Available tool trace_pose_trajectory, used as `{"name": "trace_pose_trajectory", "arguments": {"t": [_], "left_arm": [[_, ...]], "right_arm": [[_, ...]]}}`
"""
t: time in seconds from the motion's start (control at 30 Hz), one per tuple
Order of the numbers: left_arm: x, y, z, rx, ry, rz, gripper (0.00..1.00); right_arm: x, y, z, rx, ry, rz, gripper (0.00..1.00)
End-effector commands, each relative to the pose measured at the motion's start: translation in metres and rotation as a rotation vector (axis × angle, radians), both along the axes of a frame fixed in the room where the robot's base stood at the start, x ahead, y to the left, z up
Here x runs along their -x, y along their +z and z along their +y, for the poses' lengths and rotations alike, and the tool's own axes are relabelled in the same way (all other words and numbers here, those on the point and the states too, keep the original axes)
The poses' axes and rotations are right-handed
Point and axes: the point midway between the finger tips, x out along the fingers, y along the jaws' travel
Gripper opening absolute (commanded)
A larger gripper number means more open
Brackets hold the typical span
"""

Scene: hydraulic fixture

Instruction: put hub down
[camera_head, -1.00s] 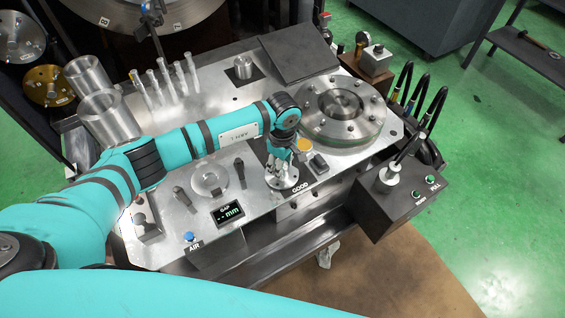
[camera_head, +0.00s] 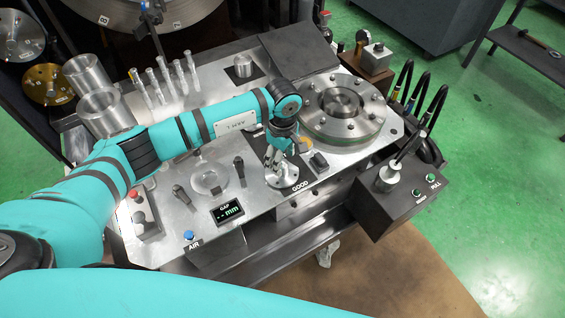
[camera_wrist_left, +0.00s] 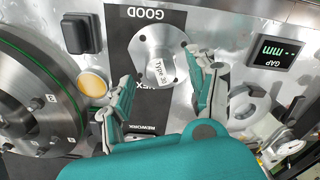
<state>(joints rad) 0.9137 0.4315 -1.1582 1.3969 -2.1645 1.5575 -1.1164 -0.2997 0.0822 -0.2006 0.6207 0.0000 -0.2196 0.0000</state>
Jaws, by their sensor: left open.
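The hub (camera_head: 287,179) is a silver flanged part with bolt holes. It sits on the black strip at the GOOD label, near the front edge of the metal bench plate. In the left wrist view, the hub (camera_wrist_left: 153,52) shows its round flange and a white "Type 30" tag. My left gripper (camera_head: 275,157) is just above and beside the hub. In the left wrist view, the fingers of the left gripper (camera_wrist_left: 160,72) are spread, one on each side of the hub's near part, with visible gaps. My right gripper is not in view.
A large bolted round fixture (camera_head: 326,122) stands right of the hub. A GAP display (camera_head: 228,211), a yellow disc (camera_wrist_left: 92,83) and a black block (camera_wrist_left: 76,35) lie close by. Metal cylinders (camera_head: 106,108) and several upright pins (camera_head: 160,84) stand at the back left. A control box (camera_head: 400,207) is at the right.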

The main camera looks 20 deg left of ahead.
Motion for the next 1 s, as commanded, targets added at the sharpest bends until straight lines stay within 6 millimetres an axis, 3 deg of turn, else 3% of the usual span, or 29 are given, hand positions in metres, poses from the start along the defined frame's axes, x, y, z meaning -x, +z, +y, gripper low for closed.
{"name": "trace_pose_trajectory", "arguments": {"t": [0.2,0.43,1.0], "left_arm": [[-0.001,0.048,0.001,0.0,-0.001,-0.004,0.59],[-0.001,0.082,0.0,0.0,0.0,-0.002,0.59],[0.0,0.091,0.001,0.0,0.001,0.001,0.59]], "right_arm": [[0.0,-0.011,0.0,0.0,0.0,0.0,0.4],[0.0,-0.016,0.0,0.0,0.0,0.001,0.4],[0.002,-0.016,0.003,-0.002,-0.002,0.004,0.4]]}}
